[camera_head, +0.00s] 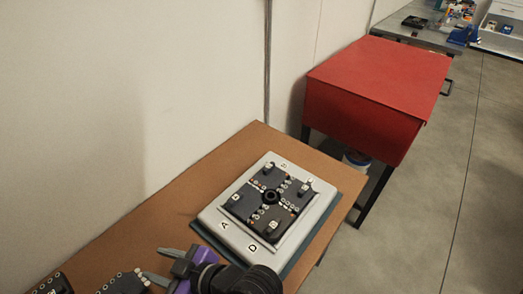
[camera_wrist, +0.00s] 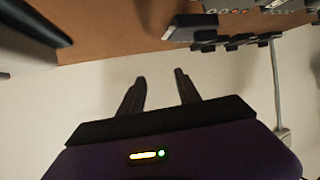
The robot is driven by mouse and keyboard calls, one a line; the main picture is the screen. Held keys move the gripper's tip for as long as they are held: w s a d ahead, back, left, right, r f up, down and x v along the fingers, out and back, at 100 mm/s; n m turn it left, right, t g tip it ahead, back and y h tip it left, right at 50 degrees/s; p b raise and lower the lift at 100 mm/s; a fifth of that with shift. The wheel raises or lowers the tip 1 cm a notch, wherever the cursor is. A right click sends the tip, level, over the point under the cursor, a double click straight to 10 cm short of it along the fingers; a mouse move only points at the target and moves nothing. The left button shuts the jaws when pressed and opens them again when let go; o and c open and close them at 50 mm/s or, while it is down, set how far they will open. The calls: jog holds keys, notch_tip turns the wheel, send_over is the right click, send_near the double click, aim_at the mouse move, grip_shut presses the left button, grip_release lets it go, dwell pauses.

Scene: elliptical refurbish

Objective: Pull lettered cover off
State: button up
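A light grey board (camera_head: 225,238) with printed letters, A and D among them, lies on the brown table. Four dark square covers (camera_head: 240,206) sit on it around a round black hub (camera_head: 271,197). Each has a small pale tag, whose letter is too small to read. My gripper (camera_head: 152,264) is left of and nearer than the board, apart from it. In the wrist view its two fingers (camera_wrist: 160,76) are spread with nothing between them and the pale wall beyond. Dark parts (camera_wrist: 235,40) show at the top of the wrist view, clear of the fingers.
Dark pieces with round studs (camera_head: 124,283) lie at the table's near left, close to my fingers. The pale wall (camera_head: 90,110) runs along the table's (camera_head: 255,140) far side. A red box-like table (camera_head: 380,85) stands beyond, with grey floor (camera_head: 455,170) at right.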

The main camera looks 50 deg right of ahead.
jog(key=w+d+r+n+g+y+p, duration=0.1)
jog(key=w+d+r+n+g+p, duration=0.1)
jog(key=w+r+n, duration=0.4)
jog(key=r+n+g+h+p, duration=0.1)
jog(key=n+g+h+p, duration=0.4)
jog(key=n+g+h, duration=0.45)
send_over(265, 170)
jog(key=a, duration=0.1)
jog(key=m+g+y, duration=0.1)
jog(key=m+y, duration=0.1)
jog(key=shift+n, duration=0.25)
jog(key=f, duration=0.7)
jog(key=shift+d+p, duration=0.3)
jog(key=shift+d, duration=0.1)
jog(key=c, duration=0.8)
grip_shut()
